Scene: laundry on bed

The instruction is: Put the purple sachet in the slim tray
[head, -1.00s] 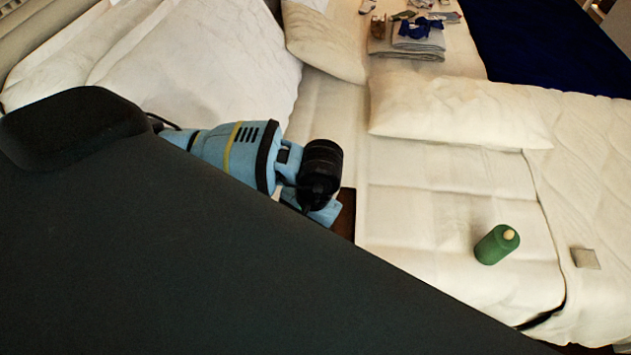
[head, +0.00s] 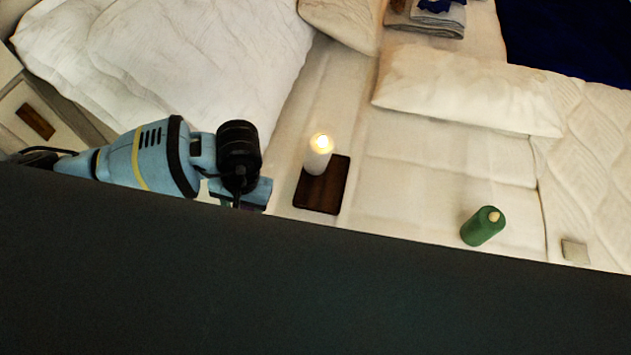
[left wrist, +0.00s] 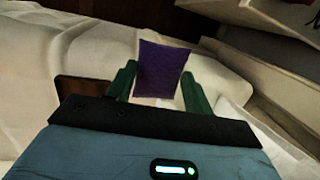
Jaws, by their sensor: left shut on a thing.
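The purple sachet (left wrist: 161,70) is a flat square held between the green fingers of my left gripper (left wrist: 158,82) in the left wrist view. In the head view my left gripper (head: 245,195) is above the bed, and the sachet is hidden there. A flat dark brown tray (head: 325,200) lies on the bed just right of the gripper, with a lit white candle (head: 318,155) at its far end. A narrow dark brown piece (head: 35,121) lies on a pale surface at the far left; I cannot tell which is the slim tray. My right gripper is not in view.
A green bottle (head: 482,227) and a small grey square (head: 575,251) are on the bed at right. A white pillow (head: 465,92) and folded grey cloth (head: 425,22) lie farther back. The sheet between tray and bottle is clear. A large dark shape covers the bottom.

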